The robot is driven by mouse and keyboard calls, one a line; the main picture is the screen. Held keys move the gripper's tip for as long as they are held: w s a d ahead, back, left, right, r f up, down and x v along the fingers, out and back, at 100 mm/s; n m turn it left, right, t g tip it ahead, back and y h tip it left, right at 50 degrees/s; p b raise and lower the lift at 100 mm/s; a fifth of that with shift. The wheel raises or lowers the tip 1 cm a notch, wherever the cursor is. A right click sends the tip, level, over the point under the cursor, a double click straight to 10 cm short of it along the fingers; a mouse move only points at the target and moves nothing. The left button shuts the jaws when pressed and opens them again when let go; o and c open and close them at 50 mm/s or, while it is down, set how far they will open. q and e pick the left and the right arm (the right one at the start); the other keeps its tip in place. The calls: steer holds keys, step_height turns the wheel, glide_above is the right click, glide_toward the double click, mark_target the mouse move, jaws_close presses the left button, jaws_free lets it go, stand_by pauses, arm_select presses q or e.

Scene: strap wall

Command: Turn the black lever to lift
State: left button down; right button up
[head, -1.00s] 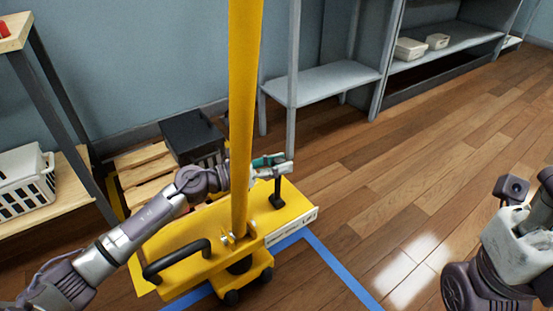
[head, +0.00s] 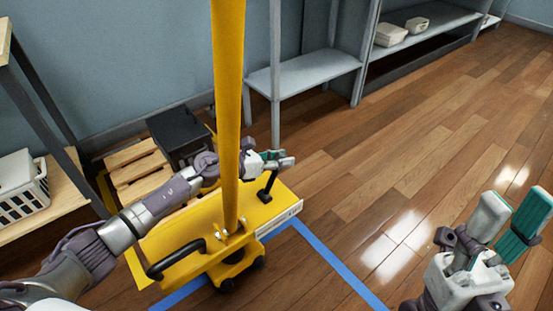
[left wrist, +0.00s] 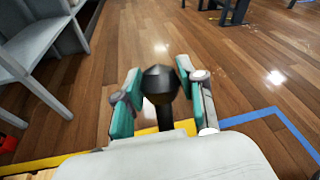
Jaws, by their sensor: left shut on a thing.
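The black lever (head: 267,184) stands on the yellow lifting truck (head: 187,230), near a white label strip on its edge. It leans a little to the right in the head view. My left gripper (head: 282,160) is shut on the lever's upper end. In the left wrist view the lever's black knob (left wrist: 160,83) sits between the teal finger pads. My right gripper (head: 514,203) is open and empty, over the floor at the right, well apart from the truck.
A yellow mast (head: 228,90) rises in front of my left arm. A black box (head: 178,131) sits on a wooden pallet (head: 135,165) behind. Grey shelves (head: 305,75) stand at the back. Blue tape (head: 330,258) marks the floor. The floor at right is clear.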

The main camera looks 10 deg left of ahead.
arm_select(q)
steer(key=shift+w, duration=0.2)
stand_by(0.3)
steer(key=c, duration=0.7)
jaws_free()
steer(key=v, duration=1.2)
steer(key=shift+d, duration=0.1)
